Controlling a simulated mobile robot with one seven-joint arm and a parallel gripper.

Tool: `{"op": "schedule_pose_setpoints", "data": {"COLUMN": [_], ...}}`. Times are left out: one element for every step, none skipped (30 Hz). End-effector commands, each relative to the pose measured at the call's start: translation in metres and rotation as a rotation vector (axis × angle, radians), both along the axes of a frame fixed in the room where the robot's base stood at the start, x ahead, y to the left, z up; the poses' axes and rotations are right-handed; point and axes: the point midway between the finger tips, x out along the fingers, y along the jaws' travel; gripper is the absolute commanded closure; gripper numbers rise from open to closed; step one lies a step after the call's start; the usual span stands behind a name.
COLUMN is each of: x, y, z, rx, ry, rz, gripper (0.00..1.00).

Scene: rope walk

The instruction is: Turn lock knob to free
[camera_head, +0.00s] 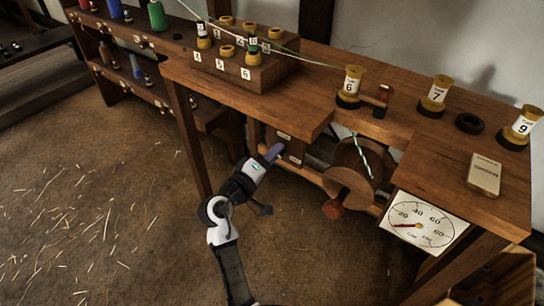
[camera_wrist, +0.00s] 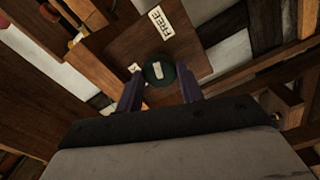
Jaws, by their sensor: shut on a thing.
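The lock knob (camera_wrist: 157,71) is a dark round knob with a pale mark on its face, set on a brown wooden panel (camera_wrist: 195,45). A white label reading FREE (camera_wrist: 160,28) is above it in the wrist view, and a small, partly hidden label (camera_wrist: 135,68) is to its left. My gripper (camera_wrist: 159,84) has one finger on each side of the knob and is shut on it. In the head view my gripper (camera_head: 276,151) reaches under the bench to the labelled panel (camera_head: 291,146), and the knob is hidden there.
The wooden bench (camera_head: 420,150) overhangs the panel. A wooden drum (camera_head: 350,172) with a striped rope and a round-ended handle (camera_head: 333,209) are right of my gripper. A dial gauge (camera_head: 421,219) hangs farther right. Numbered spools stand on top. The floor at left is clear but for straw.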

Motion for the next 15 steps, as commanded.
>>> {"op": "schedule_pose_setpoints", "data": {"x": [0.0006, 0.0006, 0.0006, 0.0005, 0.0005, 0.0005, 0.0004, 0.0004, 0.0003, 0.0002, 0.0003, 0.0002, 0.0002, 0.0002, 0.0001], "y": [-0.0011, -0.0011, -0.0011, -0.0012, -0.0012, -0.0011, -0.001, -0.0009, -0.0008, -0.0007, -0.0007, -0.0006, -0.0004, -0.0004, -0.0003], "z": [0.0015, 0.0015, 0.0015, 0.0015, 0.0014, 0.0013, 0.0011, 0.001, 0.0009, 0.0008, 0.0007, 0.0006, 0.0006, 0.0005, 0.0005], "rx": [0.0, 0.0, 0.0, 0.0, 0.0, -0.001, 0.0, 0.0, 0.0, 0.0, -0.001, -0.001, -0.001, -0.001, -0.001], "ry": [-0.003, -0.003, -0.003, -0.003, -0.003, -0.003, -0.002, -0.002, -0.002, -0.002, -0.002, -0.002, -0.001, -0.001, -0.001], "rz": [-0.001, -0.001, -0.001, -0.001, -0.001, -0.001, -0.001, -0.001, -0.001, -0.001, -0.001, -0.001, 0.0, 0.0, 0.0], "gripper": [0.85, 0.85, 0.61, 0.57, 0.54, 0.48, 0.44, 0.41, 0.41, 0.41, 0.41, 0.41, 0.41, 0.41, 0.41]}}
